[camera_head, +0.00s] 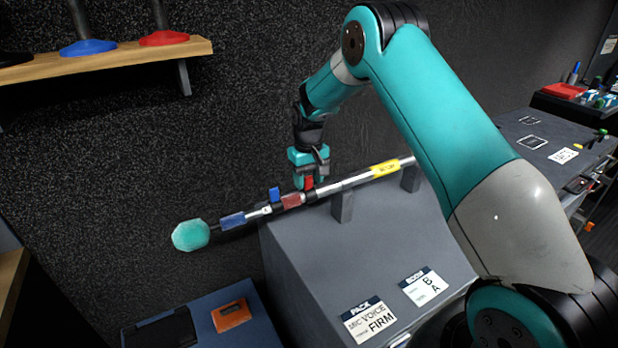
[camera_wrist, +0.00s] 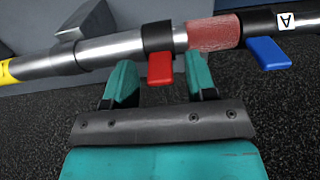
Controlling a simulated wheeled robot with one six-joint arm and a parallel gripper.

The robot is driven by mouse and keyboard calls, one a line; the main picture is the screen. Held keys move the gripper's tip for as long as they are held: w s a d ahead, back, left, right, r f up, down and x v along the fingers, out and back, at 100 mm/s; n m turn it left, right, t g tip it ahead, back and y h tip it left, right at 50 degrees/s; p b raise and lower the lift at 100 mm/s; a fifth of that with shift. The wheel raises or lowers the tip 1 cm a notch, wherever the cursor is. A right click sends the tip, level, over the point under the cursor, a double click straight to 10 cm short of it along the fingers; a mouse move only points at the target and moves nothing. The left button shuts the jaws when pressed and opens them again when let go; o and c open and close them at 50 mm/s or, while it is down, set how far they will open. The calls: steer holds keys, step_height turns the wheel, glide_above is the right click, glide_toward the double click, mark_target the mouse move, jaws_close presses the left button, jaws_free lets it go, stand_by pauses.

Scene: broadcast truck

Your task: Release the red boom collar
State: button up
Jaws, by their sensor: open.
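A boom pole lies along the grey case top, with a black collar bearing a red lever (camera_wrist: 160,68). In the head view the red lever (camera_head: 309,183) shows just under my gripper (camera_head: 309,172). In the wrist view my gripper (camera_wrist: 160,80) is open, with one teal finger on each side of the red lever and visible gaps to both. The lever sticks out from the pole toward the palm. A second collar with a blue lever (camera_wrist: 268,53) and an "A" label sits to the right, outside the fingers. A textured red sleeve (camera_wrist: 214,32) lies between the collars.
The pole rests on grey supports (camera_head: 342,206) on the grey case (camera_head: 320,245). A teal microphone head (camera_head: 190,235) overhangs the case's left side. A wooden shelf (camera_head: 110,62) is at upper left. Label cards (camera_head: 368,319) lie at the case front.

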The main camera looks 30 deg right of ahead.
steer(key=shift+f, duration=0.35)
steer(key=c, duration=0.9)
